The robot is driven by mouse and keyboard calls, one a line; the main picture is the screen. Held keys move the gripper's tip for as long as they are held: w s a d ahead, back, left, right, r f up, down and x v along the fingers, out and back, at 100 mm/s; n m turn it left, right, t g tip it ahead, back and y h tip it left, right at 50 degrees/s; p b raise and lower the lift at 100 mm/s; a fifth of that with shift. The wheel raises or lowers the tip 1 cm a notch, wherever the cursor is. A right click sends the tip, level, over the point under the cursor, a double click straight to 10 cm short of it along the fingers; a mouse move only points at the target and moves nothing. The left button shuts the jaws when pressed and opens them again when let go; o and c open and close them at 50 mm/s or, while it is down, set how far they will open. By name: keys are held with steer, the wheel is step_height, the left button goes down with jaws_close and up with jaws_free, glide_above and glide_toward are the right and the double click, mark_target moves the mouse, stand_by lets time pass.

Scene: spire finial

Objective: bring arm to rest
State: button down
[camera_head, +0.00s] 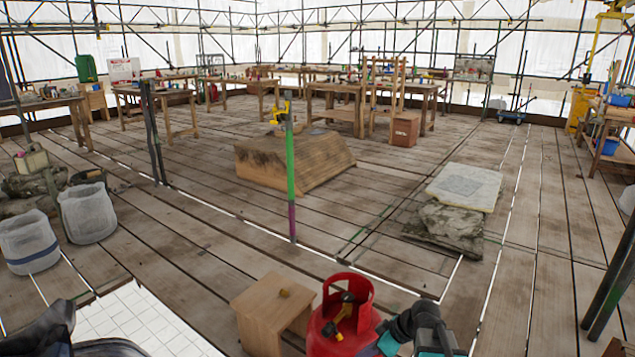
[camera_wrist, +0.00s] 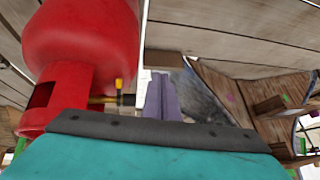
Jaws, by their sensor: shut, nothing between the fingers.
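My gripper (camera_wrist: 161,98) shows in the wrist view as two purple-grey fingers side by side, shut with nothing between them. A teal body with a dark edge fills the bottom of that view. A red gas cylinder (camera_wrist: 80,35) is close on the left of the fingers, with its collar and a brass and black valve; I cannot tell whether anything touches it. In the head view the red gas cylinder (camera_head: 330,335) stands at the bottom centre. Dark and teal parts of my arm are just right of it; the fingertips cannot be made out there.
A small wooden stool (camera_head: 262,312) stands left of the cylinder. A green and purple post (camera_head: 291,185) rises before a sloped wooden block (camera_head: 295,160). Stone slabs (camera_head: 455,205) lie at right, grey buckets (camera_head: 88,212) at left. Workbenches (camera_head: 335,105) line the back.

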steer(key=s+a+f+m+g+h+p, duration=0.15)
steer(key=s+f+p, duration=0.3)
steer(key=s, duration=0.45)
steer(key=s+a+f+m+g+h+p, duration=0.1)
steer(key=s+a+f+g+p, duration=0.2)
steer(key=s+f, duration=0.45)
steer(key=s+d+f+m+g+h+p, duration=0.1)
steer(key=s+d+m, duration=0.3)
steer(key=s, duration=0.5)
steer(key=s+d+f+m+g+h+p, duration=0.2)
steer(key=s+d+f+m+h+p, duration=0.1)
steer(key=s, duration=0.5)
steer(key=shift+s+d+m+p, duration=0.4)
steer(key=shift+d+m, duration=0.2)
steer(key=shift+m, duration=0.25)
stand_by(0.5)
